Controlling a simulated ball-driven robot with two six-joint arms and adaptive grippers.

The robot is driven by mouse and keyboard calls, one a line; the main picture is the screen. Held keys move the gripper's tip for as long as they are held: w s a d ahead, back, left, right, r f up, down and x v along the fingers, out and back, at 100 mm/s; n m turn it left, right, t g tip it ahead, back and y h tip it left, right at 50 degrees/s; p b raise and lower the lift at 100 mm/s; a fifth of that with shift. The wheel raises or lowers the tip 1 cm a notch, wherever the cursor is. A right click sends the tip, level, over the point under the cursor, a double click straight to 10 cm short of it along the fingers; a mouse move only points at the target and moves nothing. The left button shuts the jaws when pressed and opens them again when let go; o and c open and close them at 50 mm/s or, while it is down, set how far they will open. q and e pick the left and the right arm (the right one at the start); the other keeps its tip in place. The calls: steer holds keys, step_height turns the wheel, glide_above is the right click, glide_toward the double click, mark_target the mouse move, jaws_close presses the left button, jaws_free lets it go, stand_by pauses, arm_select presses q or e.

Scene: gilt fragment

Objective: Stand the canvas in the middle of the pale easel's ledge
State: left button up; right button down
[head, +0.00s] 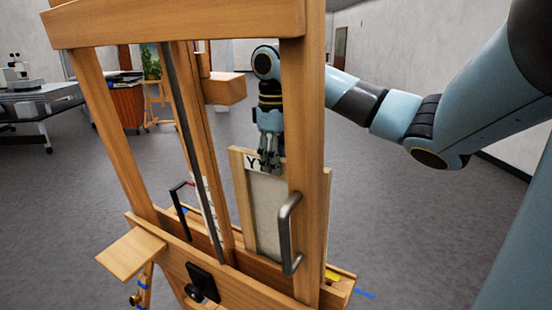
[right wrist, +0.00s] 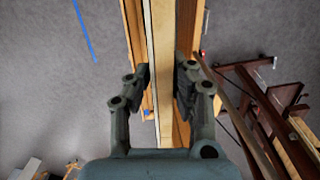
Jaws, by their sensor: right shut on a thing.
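A light-wood easel (head: 118,130) fills the front of the head view, with a metal handle (head: 290,235) on its right post. The canvas (head: 265,210) shows a wooden stretcher frame and a label with a "Y" at its top left. It stands roughly upright behind the right post. My right gripper (head: 268,163) reaches down and is shut on its top edge. In the right wrist view, the canvas edge (right wrist: 160,50) runs between both fingers (right wrist: 162,88). The easel's lower beam hides the canvas's bottom, so I cannot tell whether it touches the ledge. My left gripper is not in view.
A dark red-brown wooden frame (right wrist: 262,92) lies right of the gripper in the right wrist view. A small shelf (head: 132,254) juts from the easel's left. A grey table (head: 40,100) and a smaller easel (head: 157,102) stand far back. The floor at right is mostly clear.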

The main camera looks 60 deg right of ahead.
steer(key=c, duration=1.1)
jaws_free()
steer(key=shift+s, duration=0.1)
